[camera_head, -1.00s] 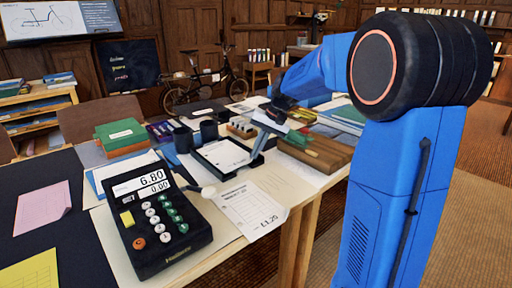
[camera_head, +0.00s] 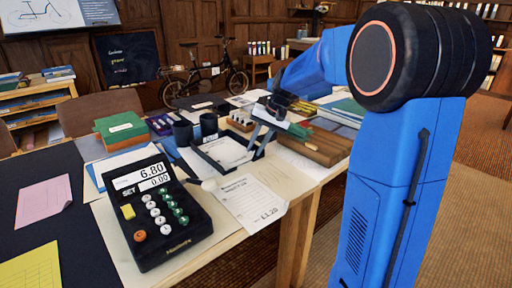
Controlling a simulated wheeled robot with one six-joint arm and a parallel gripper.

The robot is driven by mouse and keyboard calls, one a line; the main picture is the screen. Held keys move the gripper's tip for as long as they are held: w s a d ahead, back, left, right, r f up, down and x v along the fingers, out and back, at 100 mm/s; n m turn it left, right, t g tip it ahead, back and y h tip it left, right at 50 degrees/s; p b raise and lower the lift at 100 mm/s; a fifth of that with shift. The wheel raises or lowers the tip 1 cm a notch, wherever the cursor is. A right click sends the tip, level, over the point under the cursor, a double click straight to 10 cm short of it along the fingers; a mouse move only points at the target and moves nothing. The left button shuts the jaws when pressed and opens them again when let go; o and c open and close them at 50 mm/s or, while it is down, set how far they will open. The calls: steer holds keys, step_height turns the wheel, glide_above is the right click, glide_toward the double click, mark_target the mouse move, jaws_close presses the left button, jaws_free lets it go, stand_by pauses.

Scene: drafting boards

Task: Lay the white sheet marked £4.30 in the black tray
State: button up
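The black tray (camera_head: 203,158) lies on the pale table, and a white sheet (camera_head: 226,151) lies in it; its print is too small to read. Another white sheet (camera_head: 250,203), marked £1.20, lies at the table's front edge with a corner hanging over. I cannot make out £4.30 on any sheet. My gripper (camera_head: 254,154) points down at the tray's right side, with its two fingers apart and nothing visible between them. It hides part of the tray's right edge.
A black price machine (camera_head: 153,213) showing 6.80 stands at the front left of the pale table. Dark cups (camera_head: 183,133) stand behind the tray. Green boxes (camera_head: 121,130) are at the left. A wooden block (camera_head: 318,146) lies right of my gripper.

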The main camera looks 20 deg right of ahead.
steer(key=v, duration=1.7)
steer(key=shift+r, duration=0.15)
steer(key=s+a+f+n+h, duration=0.1)
steer(key=s+a+f, duration=0.1)
steer(key=s, duration=0.6)
steer(key=s+a+f+n+t+h, duration=0.1)
steer(key=s+a+f, duration=0.2)
steer(key=s, duration=0.6)
steer(key=s+a+f+n+h, duration=0.1)
steer(key=s+a+f, duration=0.2)
steer(key=s+f, duration=0.3)
steer(key=shift+s+a+f+n+t, duration=0.1)
steer(key=shift+s+n+t, duration=0.1)
steer(key=shift+s, duration=0.4)
steer(key=shift+s+a+n+t, duration=0.1)
steer(key=shift+s+a+n, duration=0.1)
steer(key=shift+s, duration=0.4)
steer(key=s+f+n+t+h, duration=0.1)
steer(key=s+f, duration=0.6)
steer(key=shift+s+n, duration=0.25)
steer(key=shift+n, duration=0.05)
steer(key=shift+f, duration=0.1)
